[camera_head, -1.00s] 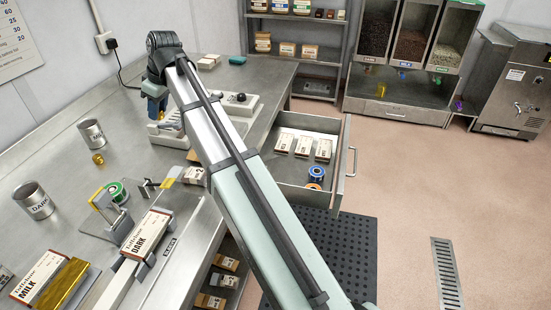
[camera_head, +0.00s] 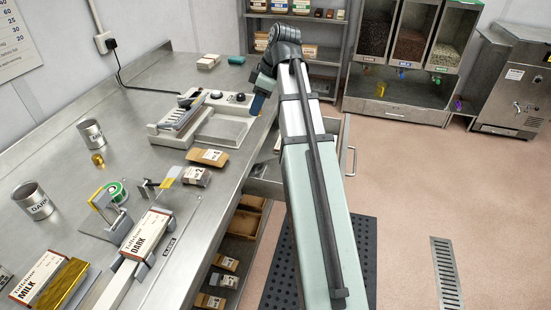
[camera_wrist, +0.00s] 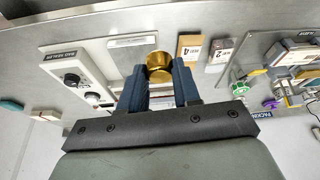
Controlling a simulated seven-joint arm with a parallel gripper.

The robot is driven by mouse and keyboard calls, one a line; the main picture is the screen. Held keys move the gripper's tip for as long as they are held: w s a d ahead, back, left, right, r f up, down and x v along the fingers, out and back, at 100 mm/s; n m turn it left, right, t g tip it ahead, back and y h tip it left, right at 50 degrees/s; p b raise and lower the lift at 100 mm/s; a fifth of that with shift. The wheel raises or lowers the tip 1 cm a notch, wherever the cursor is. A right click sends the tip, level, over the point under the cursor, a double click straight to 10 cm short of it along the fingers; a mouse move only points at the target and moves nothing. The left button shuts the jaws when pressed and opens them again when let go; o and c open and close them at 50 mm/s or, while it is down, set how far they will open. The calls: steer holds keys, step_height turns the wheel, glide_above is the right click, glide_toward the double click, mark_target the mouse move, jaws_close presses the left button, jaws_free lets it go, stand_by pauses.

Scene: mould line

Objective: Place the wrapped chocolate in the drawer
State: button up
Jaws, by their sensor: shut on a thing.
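My gripper (camera_wrist: 159,84) shows two dark blue fingers in the wrist view. It is shut on a shiny gold, rounded thing, which looks like the wrapped chocolate (camera_wrist: 159,66), held between the fingertips. In the head view the gripper (camera_head: 257,104) is above the bench's right edge, beside the white unit with the tray; what it holds is not clear there. The drawer (camera_head: 264,187) stands open at the right side of the bench, nearer the camera than the gripper. My arm covers most of it, and its contents are largely hidden. Its handle (camera_head: 352,161) shows right of the arm.
The white unit (camera_head: 222,128) stands on the bench, with cartons (camera_head: 207,157) nearer. The packing jig holds a DARK bar (camera_head: 146,235). A MILK bar (camera_head: 38,275), two metal cups (camera_head: 35,202) and another small gold piece (camera_head: 97,159) stand left. Floor at right is clear.

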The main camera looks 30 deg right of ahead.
steer(key=s+d, duration=0.7)
steer(key=shift+n, duration=0.4)
steer(key=shift+a+f, duration=0.15)
steer(key=shift+f, duration=15)
steer(key=shift+f, duration=0.15)
steer(key=o, duration=1)
steer(key=v, duration=1.2)
